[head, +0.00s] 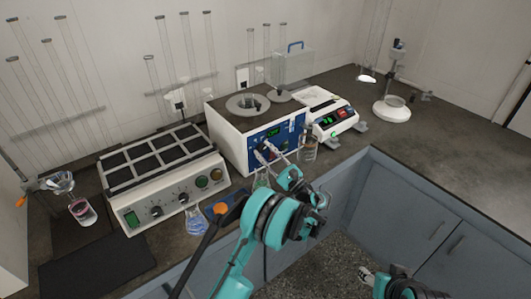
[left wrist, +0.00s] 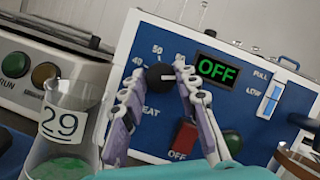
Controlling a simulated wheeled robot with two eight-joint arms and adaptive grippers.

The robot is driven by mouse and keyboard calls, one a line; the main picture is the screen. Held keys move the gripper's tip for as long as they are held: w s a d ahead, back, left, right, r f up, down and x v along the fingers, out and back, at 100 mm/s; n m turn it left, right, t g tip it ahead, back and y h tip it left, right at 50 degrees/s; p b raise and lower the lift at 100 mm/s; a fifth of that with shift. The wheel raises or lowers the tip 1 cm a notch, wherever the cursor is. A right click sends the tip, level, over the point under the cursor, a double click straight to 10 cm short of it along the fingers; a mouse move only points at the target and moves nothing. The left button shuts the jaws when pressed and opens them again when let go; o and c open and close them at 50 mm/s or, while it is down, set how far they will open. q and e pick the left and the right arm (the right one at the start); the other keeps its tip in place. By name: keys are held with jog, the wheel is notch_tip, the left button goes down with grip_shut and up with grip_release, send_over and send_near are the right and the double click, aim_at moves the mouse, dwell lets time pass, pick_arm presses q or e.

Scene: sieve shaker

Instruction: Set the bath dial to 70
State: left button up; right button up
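The water bath (head: 227,133) is a white box with a blue front panel, at the middle of the bench in the head view. Its black dial (left wrist: 160,76) shows in the left wrist view, with marks 40 and 50 readable at its upper left; further marks are partly hidden. The display (left wrist: 216,70) beside it reads OFF. My left gripper (head: 265,152) is at the panel. Its fingers (left wrist: 158,80) stand apart on either side of the dial; firm contact is not visible. My right gripper (head: 368,274) is low at the bottom of the head view, its fingers unclear.
A red OFF switch (left wrist: 184,139) and green lamp (left wrist: 230,142) sit below the display. The right bench is mostly clear.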

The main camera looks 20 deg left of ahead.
pick_arm(q)
jog(key=o, duration=0.4)
jog(key=shift+w, duration=0.1)
